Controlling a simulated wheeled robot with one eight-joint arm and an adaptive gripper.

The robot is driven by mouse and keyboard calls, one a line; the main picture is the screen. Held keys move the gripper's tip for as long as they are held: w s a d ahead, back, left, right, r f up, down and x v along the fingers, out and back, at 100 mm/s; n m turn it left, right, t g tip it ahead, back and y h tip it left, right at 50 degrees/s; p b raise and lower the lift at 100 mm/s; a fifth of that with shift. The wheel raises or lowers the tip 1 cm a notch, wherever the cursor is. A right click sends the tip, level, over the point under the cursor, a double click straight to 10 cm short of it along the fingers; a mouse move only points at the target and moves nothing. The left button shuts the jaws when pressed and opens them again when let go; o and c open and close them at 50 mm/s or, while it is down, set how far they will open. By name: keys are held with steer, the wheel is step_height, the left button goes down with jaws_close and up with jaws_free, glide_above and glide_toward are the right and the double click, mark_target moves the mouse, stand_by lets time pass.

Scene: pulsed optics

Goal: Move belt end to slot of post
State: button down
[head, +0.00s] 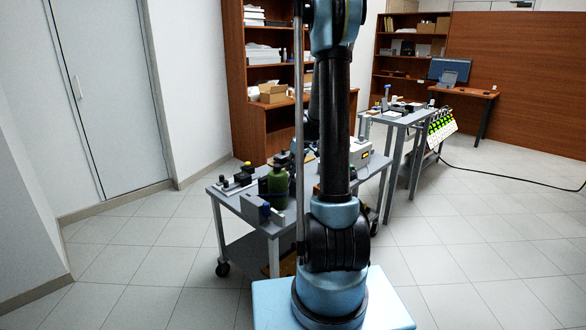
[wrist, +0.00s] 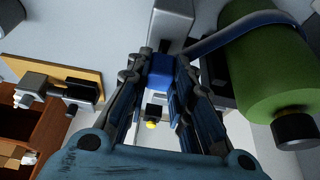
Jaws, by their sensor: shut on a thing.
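My gripper (wrist: 160,75) shows in the wrist view, its two fingers closed in on a small blue block (wrist: 161,68), which looks like the belt end. A blue belt (wrist: 240,28) runs from near the fingertips to the right, across a green cylinder (wrist: 265,65). A grey post-like block (wrist: 170,20) lies just beyond the blue block; I cannot tell whether they touch. I cannot make out a slot. In the head view my arm hides the gripper, and the green cylinder (head: 278,188) stands on the near cart.
The near cart (head: 228,199) also carries a grey box (head: 255,208) and a white box (head: 358,160). In the wrist view, black fittings (wrist: 82,92) sit at left and a yellow-tipped part (wrist: 152,122) lies between the fingers. Open floor lies to the right.

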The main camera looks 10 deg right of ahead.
steer(key=shift+f, duration=0.1)
steer(key=shift+f, duration=0.65)
steer(key=c, duration=1.3)
jaws_free()
steer(key=shift+f, duration=0.1)
steer(key=shift+c, duration=0.2)
steer(key=w+v, duration=0.1)
steer(key=v, duration=1.4)
steer(key=shift+a+r, duration=0.3)
steer(key=shift+r, duration=0.25)
